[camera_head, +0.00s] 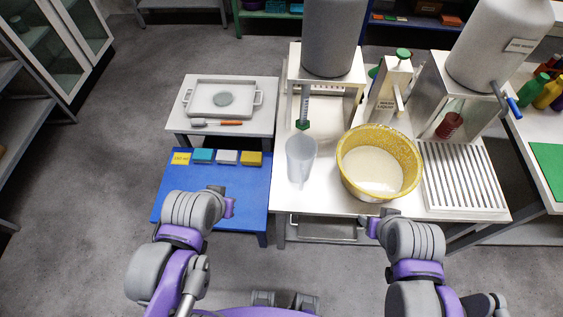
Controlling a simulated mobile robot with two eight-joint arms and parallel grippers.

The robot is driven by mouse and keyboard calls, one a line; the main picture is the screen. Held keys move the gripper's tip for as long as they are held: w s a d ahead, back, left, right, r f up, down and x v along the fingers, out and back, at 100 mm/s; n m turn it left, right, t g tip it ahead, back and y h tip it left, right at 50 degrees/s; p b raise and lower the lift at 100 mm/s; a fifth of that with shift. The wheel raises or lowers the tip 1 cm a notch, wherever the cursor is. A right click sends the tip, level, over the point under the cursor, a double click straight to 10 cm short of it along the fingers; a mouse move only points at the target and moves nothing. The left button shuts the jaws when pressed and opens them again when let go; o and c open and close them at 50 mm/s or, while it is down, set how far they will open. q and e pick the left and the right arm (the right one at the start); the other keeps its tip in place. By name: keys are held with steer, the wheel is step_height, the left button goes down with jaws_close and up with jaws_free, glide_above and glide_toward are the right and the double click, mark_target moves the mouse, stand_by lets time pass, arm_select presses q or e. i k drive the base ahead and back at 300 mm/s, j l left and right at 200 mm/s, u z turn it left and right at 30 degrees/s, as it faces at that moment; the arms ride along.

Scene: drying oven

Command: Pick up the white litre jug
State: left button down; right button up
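The white litre jug (300,160) stands upright on the white table, left of a yellow bucket (408,148) of whitish liquid and below a green-tipped spout. It looks translucent and open at the top. My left gripper (228,204) is over the front of the blue table, to the left of the jug and nearer to me, apart from it. My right gripper (370,226) is in front of the white table's near edge, to the right of the jug and apart from it. The fingers of both are too small and foreshortened to tell whether they are open.
The blue table (190,208) carries several coloured blocks. Behind it, a low table holds a grey tray (191,97) and a brush (217,123). Large grey tanks (332,38) stand behind the jug. A slatted drain rack (462,180) lies right of the bucket.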

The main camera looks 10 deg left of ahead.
mark_target(301, 149)
steer(key=j, duration=1.65)
steer(key=l, duration=0.4)
steer(key=i, duration=0.05)
